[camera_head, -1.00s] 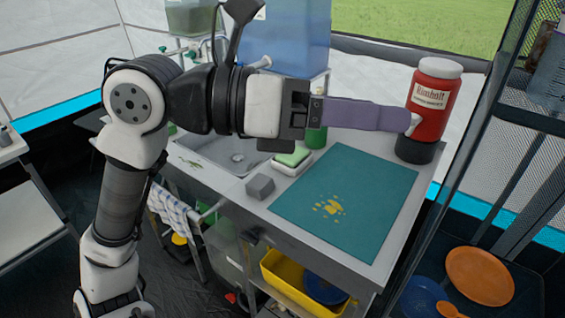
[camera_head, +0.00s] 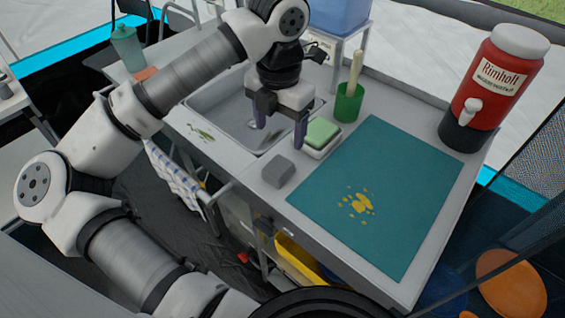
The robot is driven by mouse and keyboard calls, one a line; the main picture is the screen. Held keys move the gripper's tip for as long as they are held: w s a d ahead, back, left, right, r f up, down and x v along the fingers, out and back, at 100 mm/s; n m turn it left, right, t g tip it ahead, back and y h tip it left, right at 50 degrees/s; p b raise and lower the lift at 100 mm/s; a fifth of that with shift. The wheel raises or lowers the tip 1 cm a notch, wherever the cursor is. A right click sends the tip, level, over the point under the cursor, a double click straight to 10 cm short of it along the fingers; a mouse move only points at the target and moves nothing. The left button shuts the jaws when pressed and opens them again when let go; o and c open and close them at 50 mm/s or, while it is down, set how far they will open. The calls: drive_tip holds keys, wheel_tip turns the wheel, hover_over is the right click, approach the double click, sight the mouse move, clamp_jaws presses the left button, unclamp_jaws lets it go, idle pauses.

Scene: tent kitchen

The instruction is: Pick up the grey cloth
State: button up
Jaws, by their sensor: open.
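The grey cloth (camera_head: 278,171) is a small folded block lying on the counter's front edge, between the sink and the teal mat. My gripper (camera_head: 279,136) points down above the counter, behind the cloth and near the sink's right rim. Its two purple-grey fingers are apart, with nothing seen between them. The gripper is not touching the cloth in this view.
A green-and-white sponge (camera_head: 322,133) on a small dish sits just right of the gripper. A green cup (camera_head: 348,103) with a handle stands behind it. The teal mat (camera_head: 400,170) bears yellow spots. A red dispenser (camera_head: 490,90) stands at the back right. The sink (camera_head: 225,110) is at left.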

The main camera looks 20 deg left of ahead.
hover_over(279, 165)
wheel_tip(279, 165, down, 6)
drive_tip(key=shift+w+p, duration=0.15)
drive_tip(key=shift+p, duration=0.2)
drive_tip(key=shift+f+p, duration=0.9)
drive_tip(key=shift+f, duration=1.75)
drive_tip(key=c, duration=1.1)
drive_tip(key=shift+o, duration=0.2)
drive_tip(key=shift+r, duration=0.1)
wheel_tip(279, 165, up, 20)
drive_tip(key=b, duration=0.2)
drive_tip(key=shift+s+b, duration=0.2)
drive_tip(key=shift+b, duration=0.15)
